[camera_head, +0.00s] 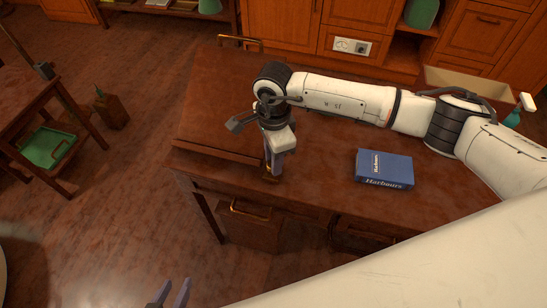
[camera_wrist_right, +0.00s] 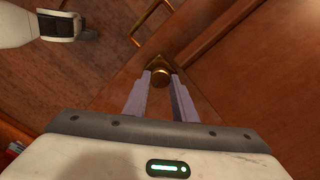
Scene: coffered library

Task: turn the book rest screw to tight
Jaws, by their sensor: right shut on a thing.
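The book rest (camera_head: 215,120) is a sloped dark wooden board on the table's left part. Its screw (camera_wrist_right: 160,73) is a small brass knob, seen between my right fingertips in the right wrist view. My right gripper (camera_head: 273,172) points down at the rest's front right corner and is shut on the screw. The fingers mostly hide the screw in the head view. My left gripper (camera_head: 173,292) is at the bottom edge of the head view, its two fingers apart, empty and away from the table.
A blue book (camera_head: 384,168) lies on the wooden table (camera_head: 330,185) to the right of my right gripper. A side table (camera_head: 25,95) with a green tray (camera_head: 47,147) stands at the left.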

